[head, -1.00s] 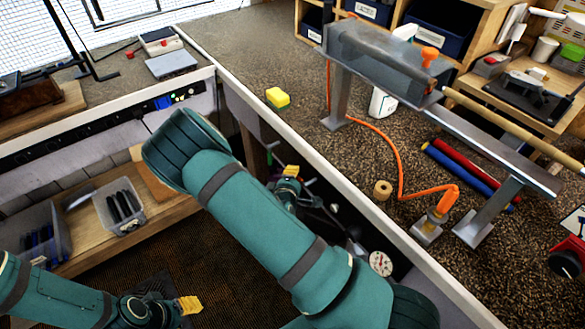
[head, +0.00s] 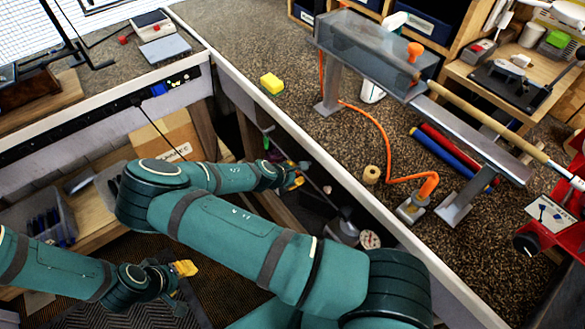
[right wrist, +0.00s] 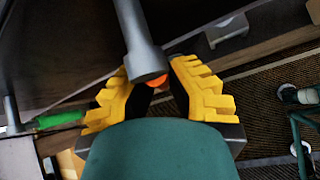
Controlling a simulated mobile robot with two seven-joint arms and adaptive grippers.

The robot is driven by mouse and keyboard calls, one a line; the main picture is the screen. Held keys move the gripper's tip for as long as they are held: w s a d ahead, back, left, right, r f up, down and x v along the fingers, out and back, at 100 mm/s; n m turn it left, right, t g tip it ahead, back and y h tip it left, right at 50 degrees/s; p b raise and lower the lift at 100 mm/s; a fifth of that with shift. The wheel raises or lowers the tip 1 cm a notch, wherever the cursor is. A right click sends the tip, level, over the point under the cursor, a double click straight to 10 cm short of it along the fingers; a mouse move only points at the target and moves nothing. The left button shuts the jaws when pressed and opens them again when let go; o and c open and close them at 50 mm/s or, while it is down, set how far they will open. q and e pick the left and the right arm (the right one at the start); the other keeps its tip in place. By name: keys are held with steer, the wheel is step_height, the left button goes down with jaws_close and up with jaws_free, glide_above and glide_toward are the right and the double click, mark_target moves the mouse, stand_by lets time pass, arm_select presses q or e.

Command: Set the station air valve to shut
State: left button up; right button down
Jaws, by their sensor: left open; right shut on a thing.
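My right gripper (head: 293,176) reaches against the bench's dark front side, below its white edge. In the right wrist view its yellow fingers (right wrist: 157,88) are shut around a small orange part (right wrist: 157,81), mostly hidden behind the end of a grey cylinder (right wrist: 147,60). This orange part may be the air valve's handle; I cannot tell its setting. My left gripper (head: 183,269) is open and empty at the lower left, away from the bench.
An orange hose (head: 383,138) runs over the bench to a fitting (head: 412,208). A yellow sponge (head: 272,83), a tape roll (head: 371,174) and a metal stand (head: 470,140) holding a club shaft are on top. A red vise (head: 555,215) stands at right.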

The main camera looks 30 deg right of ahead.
steer(key=shift+s+d+f+n+g+p, duration=0.15)
steer(key=shift+s+n+g+p, duration=0.2)
steer(key=shift+s+g, duration=0.3)
steer(key=shift+s+f+n+g+p, duration=0.1)
steer(key=shift+s+n+g, duration=0.35)
steer(key=shift+g, duration=0.4)
steer(key=c, duration=0.9)
jaws_free()
steer(key=v, duration=1.2)
steer(key=shift+w+f, duration=0.1)
